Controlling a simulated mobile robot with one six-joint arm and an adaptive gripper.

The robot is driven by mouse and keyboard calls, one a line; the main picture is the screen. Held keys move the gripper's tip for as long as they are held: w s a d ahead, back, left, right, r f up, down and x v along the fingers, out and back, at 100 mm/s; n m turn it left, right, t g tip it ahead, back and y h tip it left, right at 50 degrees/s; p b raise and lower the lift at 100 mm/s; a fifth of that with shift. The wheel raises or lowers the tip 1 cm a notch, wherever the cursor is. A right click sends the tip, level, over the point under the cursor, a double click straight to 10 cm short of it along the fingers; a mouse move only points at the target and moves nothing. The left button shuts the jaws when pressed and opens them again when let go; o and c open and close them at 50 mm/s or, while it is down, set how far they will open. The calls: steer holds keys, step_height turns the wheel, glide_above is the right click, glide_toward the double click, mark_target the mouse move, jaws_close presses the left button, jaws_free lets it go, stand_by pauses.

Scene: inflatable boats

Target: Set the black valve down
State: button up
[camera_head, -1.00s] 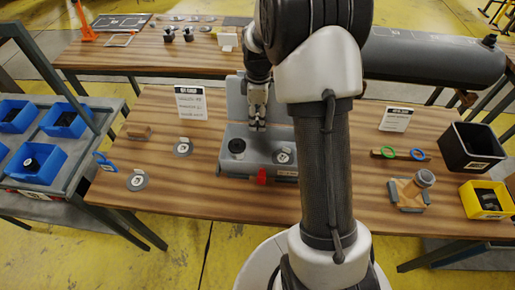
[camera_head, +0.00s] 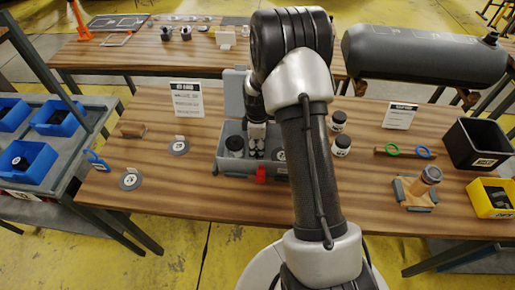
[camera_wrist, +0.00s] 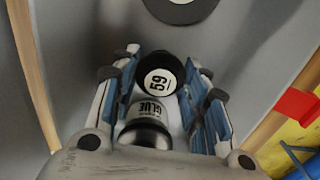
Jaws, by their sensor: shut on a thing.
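My gripper (camera_head: 257,148) is down inside the open grey case (camera_head: 228,166) on the wooden table. In the wrist view my gripper (camera_wrist: 163,76) is shut on the black valve (camera_wrist: 144,66), which has a round white label reading 59. The valve sits between the fingertips, low over the case's grey floor. I cannot tell whether it touches the floor. A jar labelled GLUE (camera_wrist: 148,112) shows close to the valve, between the fingers and the palm. In the head view the valve is hidden by my gripper.
In the case, a black-topped round item (camera_head: 235,144) stands left of my gripper and a labelled disc (camera_head: 281,156) lies to its right. A red latch (camera_head: 261,174) is on the front wall. Two jars (camera_head: 342,146) stand right of the case.

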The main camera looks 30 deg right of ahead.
steer(key=shift+r, duration=0.1)
steer(key=shift+f, duration=0.2)
steer(key=o, duration=1)
